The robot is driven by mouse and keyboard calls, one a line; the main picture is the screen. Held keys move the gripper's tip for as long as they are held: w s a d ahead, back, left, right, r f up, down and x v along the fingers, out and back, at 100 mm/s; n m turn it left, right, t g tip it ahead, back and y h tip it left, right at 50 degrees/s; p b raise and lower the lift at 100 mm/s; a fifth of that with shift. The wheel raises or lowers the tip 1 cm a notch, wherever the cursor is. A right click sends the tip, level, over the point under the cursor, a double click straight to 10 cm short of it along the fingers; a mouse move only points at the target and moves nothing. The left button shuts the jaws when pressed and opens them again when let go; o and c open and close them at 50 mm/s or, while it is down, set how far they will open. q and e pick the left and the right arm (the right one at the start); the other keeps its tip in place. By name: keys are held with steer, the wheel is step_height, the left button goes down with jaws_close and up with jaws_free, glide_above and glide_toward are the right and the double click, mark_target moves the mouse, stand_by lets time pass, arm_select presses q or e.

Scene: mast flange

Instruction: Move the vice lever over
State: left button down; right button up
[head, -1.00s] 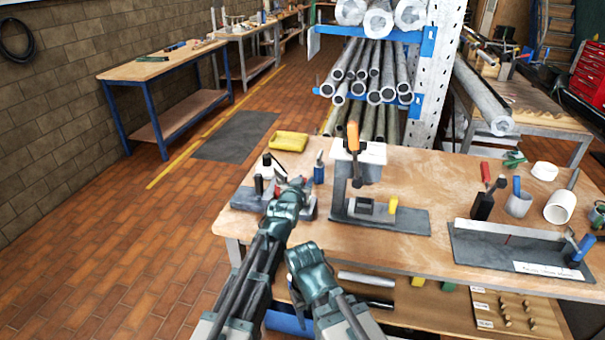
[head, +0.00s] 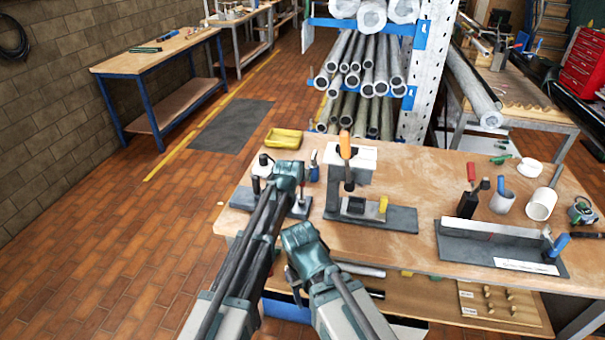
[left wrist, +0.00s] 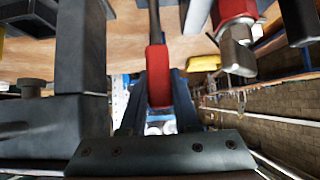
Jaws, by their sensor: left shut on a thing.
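The vice (head: 240,200) stands at the left end of the bench, mostly behind my left arm in the head view. In the left wrist view its lever (left wrist: 158,75), with a red grip, runs down between the two dark fingers of my left gripper (left wrist: 158,115). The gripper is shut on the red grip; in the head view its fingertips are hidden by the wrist. A large grey block (left wrist: 80,90) stands close on the left in the wrist view. My right arm is folded in front of the bench, its gripper hidden.
A yellow tray (head: 284,139) lies behind. Cups and a metal fixture (head: 490,245) are further right. A pipe rack (head: 420,60) stands beyond the bench.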

arm_select(q)
steer(key=c, duration=0.6)
jaws_free()
steer(key=shift+w, duration=0.1)
steer(key=shift+c, duration=0.2)
steer(key=p+v, duration=0.8)
steer(key=v, duration=0.6)
steer(key=shift+p, duration=0.3)
steer(key=shift+f, duration=0.1)
